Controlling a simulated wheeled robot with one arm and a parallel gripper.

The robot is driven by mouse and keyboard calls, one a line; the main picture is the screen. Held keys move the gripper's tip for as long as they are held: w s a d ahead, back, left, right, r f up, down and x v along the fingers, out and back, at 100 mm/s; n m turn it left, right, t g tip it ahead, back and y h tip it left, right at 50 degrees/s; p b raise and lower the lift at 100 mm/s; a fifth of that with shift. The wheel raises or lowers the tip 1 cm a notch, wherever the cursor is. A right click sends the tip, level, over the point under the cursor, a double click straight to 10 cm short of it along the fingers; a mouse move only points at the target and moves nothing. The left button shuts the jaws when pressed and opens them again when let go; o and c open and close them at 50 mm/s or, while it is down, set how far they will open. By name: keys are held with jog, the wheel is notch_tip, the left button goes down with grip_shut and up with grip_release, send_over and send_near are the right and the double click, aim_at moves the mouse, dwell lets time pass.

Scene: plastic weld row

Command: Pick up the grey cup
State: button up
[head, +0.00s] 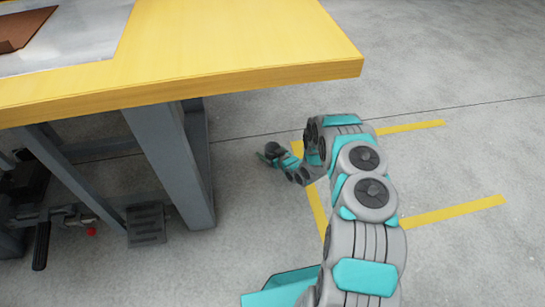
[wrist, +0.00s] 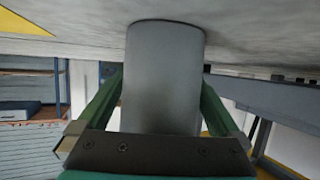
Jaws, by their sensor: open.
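The grey cup (wrist: 163,75) fills the middle of the wrist view, its far end against the grey floor, which shows at the top of that picture. My gripper (wrist: 163,100) is open, with one green finger on the left of the cup and one on the right. The cup stands between the fingers; I cannot tell whether they touch it. In the head view my gripper (head: 272,153) is small and low over the floor, right of the table leg. I cannot make out the cup there.
A yellow-topped table (head: 240,65) with a grey leg (head: 175,160) stands left of my arm. A pedal (head: 146,225) is under it. Yellow floor lines (head: 455,212) lie right of my arm on open floor. Shelves (wrist: 30,85) show in the wrist view.

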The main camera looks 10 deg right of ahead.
jog(key=c, duration=1.2)
jog(key=shift+r, duration=0.1)
